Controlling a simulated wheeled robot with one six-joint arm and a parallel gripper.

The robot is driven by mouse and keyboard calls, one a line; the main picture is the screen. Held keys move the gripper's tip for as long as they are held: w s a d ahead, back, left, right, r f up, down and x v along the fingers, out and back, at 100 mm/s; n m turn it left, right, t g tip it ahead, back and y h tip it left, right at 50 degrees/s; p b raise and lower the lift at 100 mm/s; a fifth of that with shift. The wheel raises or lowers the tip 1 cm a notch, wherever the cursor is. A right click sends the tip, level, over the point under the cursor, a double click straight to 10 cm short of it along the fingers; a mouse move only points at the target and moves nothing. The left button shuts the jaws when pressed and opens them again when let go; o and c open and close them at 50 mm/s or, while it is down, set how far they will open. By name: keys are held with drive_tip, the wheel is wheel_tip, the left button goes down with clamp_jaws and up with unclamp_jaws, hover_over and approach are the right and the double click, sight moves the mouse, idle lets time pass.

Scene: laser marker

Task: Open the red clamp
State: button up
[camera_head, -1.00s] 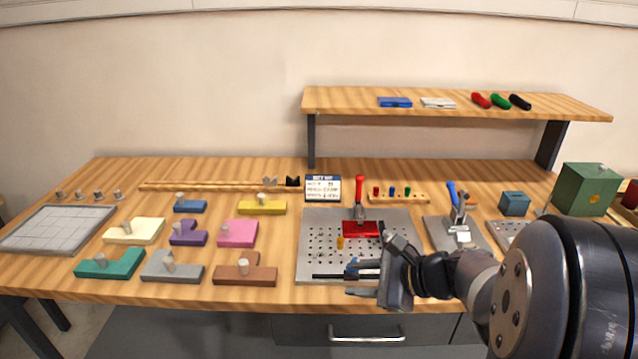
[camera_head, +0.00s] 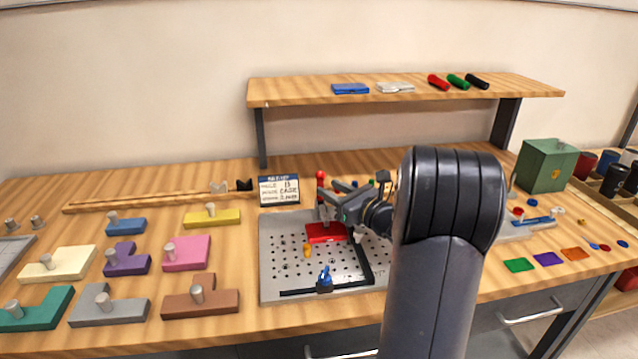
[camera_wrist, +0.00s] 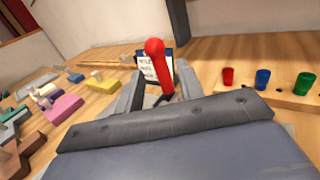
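The red clamp's handle (camera_head: 320,181) stands upright with a round red tip, above the perforated metal plate (camera_head: 276,262). A red block (camera_head: 322,234) lies on the plate at the clamp's foot. My gripper (camera_head: 328,203) is at the clamp, close to the handle; my arm hides part of it. In the wrist view the red handle (camera_wrist: 160,66) rises between my two grey fingers (camera_wrist: 154,96), which stand apart on either side. The fingers look open; no contact with the handle is visible. The clamp's lower part is hidden in the wrist view.
A text card (camera_head: 279,190) stands behind the clamp. The wooden shelf (camera_head: 270,93) hangs over the back of the bench. Coloured blocks with knobs, including a pink one (camera_head: 186,253), lie left of the plate. A blue toggle (camera_head: 325,279) stands at its front.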

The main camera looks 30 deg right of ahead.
sight(323, 185)
drive_tip(key=shift+x, duration=2.3)
drive_tip(key=shift+c, duration=0.2)
clamp_jaws()
